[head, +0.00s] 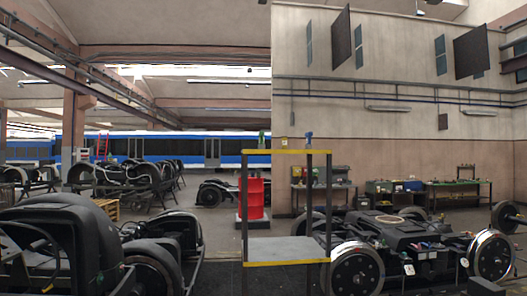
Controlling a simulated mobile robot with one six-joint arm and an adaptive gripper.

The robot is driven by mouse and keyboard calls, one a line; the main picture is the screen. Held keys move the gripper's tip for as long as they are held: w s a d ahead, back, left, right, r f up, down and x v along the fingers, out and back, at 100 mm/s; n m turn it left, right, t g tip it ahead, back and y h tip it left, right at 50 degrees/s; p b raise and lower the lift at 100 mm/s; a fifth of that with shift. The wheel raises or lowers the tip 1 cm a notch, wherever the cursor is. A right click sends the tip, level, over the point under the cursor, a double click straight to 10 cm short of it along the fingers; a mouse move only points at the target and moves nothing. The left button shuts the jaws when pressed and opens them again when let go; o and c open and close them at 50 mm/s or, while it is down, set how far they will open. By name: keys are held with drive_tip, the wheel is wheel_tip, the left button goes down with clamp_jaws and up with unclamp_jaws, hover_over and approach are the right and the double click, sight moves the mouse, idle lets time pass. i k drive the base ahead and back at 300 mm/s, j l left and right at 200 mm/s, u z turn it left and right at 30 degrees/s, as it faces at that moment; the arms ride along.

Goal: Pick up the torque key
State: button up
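I cannot make out a torque key for certain in the head view. A small green object (262,139) and a small blue object (309,136) stand on the top shelf of a trolley (287,152) with yellow edges. They are too small to identify. Small items lie on the workbench (459,184) at the back right, also too small to tell apart. My gripper is not in view.
A bogie (397,236) with shiny wheels stands at the right. Dark bogies (62,240) fill the left. A red barrel (252,198) stands behind the trolley. A second bench (322,188) stands by the back wall. Open floor shows left of the barrel.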

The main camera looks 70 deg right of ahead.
sight(309, 146)
drive_tip(key=z, duration=2.65)
drive_tip(key=u, duration=0.25)
drive_tip(key=i, duration=3.65)
drive_tip(key=l+z, duration=0.05)
drive_tip(key=l, duration=0.05)
